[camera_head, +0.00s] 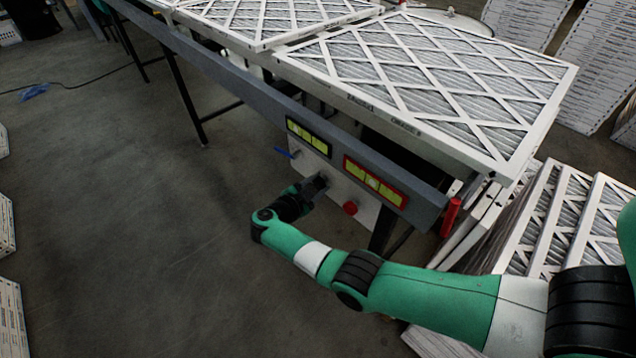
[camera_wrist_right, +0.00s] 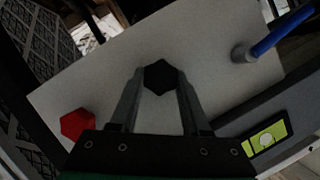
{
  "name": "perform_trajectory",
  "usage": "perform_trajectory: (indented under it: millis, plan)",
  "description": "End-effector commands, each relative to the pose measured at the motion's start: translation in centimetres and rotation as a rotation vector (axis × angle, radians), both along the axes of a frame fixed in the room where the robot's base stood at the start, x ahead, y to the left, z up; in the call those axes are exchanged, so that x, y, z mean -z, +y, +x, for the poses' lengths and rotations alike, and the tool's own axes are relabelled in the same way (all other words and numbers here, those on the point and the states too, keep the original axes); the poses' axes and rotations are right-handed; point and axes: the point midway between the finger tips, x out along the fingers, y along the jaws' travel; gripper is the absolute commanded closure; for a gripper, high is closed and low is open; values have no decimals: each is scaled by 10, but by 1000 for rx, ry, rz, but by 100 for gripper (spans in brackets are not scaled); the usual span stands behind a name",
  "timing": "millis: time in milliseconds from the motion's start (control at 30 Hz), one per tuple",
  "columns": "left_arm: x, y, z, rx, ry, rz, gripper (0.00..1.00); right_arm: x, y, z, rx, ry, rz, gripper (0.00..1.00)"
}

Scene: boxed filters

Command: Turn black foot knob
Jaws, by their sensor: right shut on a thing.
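The black knob (camera_wrist_right: 160,77) sits on a light grey control panel (camera_wrist_right: 215,85) in the right wrist view. The fingers of my right gripper (camera_wrist_right: 160,92) lie on either side of it, shut on it. In the head view my right gripper (camera_head: 318,184) reaches the panel (camera_head: 342,192) under the conveyor's side rail, and it hides the knob there. My left gripper is in neither view.
A red button (camera_head: 350,208) is right of my gripper, and a blue-handled lever (camera_head: 285,153) is to its upper left. Displays (camera_head: 375,182) sit on the rail above. Framed filters (camera_head: 430,75) lie on top. Stacked filters (camera_head: 545,215) stand at right. The floor at left is mostly clear.

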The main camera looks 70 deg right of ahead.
Motion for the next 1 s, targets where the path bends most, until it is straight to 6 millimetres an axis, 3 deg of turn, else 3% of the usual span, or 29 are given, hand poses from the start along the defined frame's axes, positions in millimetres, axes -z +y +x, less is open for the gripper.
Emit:
perform_trajectory:
  millis: [233,600,1000]
  plan:
    - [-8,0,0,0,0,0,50,0,1,-1,-2,-150,-63,100]
    - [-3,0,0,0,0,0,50,4,1,-2,-1,-391,-161,100]
    - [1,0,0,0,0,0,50,3,1,-2,0,-500,-207,100]
